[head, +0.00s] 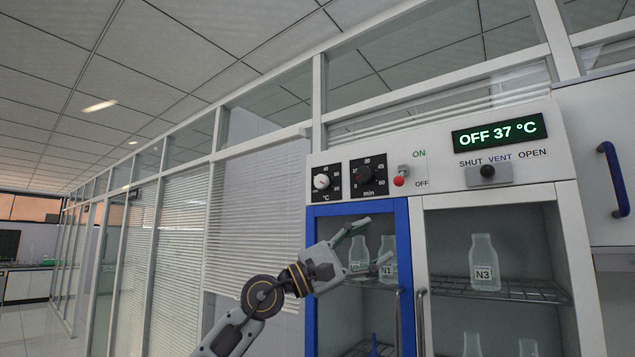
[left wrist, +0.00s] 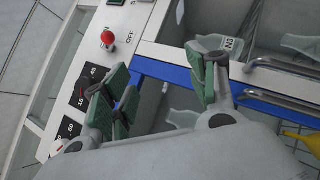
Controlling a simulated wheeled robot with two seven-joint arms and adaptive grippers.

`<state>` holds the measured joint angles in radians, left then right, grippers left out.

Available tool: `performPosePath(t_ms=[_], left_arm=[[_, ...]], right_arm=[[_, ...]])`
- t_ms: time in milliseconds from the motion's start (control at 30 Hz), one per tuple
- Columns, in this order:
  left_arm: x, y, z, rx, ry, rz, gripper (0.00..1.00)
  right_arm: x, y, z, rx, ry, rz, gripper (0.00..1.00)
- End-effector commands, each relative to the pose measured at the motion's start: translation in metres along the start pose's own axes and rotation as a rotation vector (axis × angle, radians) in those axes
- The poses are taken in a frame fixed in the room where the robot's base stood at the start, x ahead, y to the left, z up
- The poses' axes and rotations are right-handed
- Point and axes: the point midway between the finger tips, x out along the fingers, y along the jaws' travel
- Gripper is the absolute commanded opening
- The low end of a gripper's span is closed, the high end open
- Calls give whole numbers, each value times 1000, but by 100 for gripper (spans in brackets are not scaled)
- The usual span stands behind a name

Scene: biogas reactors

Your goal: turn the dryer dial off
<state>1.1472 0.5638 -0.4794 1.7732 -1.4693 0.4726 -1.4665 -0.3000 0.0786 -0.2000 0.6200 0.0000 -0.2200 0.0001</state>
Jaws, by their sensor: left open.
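The dryer's control panel (head: 440,155) runs above its doors. It carries a temperature dial with a white knob (head: 321,182), marked °C, and a timer dial with a black knob (head: 365,174), marked min. Beside them is a red-tipped switch (head: 399,181) between ON and OFF labels. The green display (head: 499,133) reads OFF 37 °C. My left gripper (head: 374,243) is open and empty, below the dials in front of the blue-framed door. In the left wrist view, its green-padded fingers (left wrist: 158,68) are apart; the red switch (left wrist: 107,38) and the dials (left wrist: 84,92) lie to their left, partly covered.
A black vent slider (head: 487,171) sits under the display. Labelled bottles such as N3 (head: 484,262) stand on wire shelves behind the doors. Vertical door handles (head: 421,320) stick out. A blue handle (head: 613,179) is at the far right. Glass partitions with blinds (head: 255,215) stand left.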

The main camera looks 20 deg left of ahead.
Motion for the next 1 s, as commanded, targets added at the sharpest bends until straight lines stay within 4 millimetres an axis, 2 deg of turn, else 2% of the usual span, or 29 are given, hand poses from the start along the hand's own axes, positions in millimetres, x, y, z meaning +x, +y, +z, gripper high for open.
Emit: performPosePath(t_ms=[300,533,767,1000], left_arm=[[3,37,5,382,102,-145,58],[-4,71,4,639,198,-246,58],[-20,114,2,873,314,-347,58],[-46,166,6,1090,455,-453,58]], right_arm=[[0,1,0,0,0,1,0],[0,2,1,-1,-1,2,0],[0,2,1,-1,-1,2,0],[0,2,1,-1,-1,2,0]])
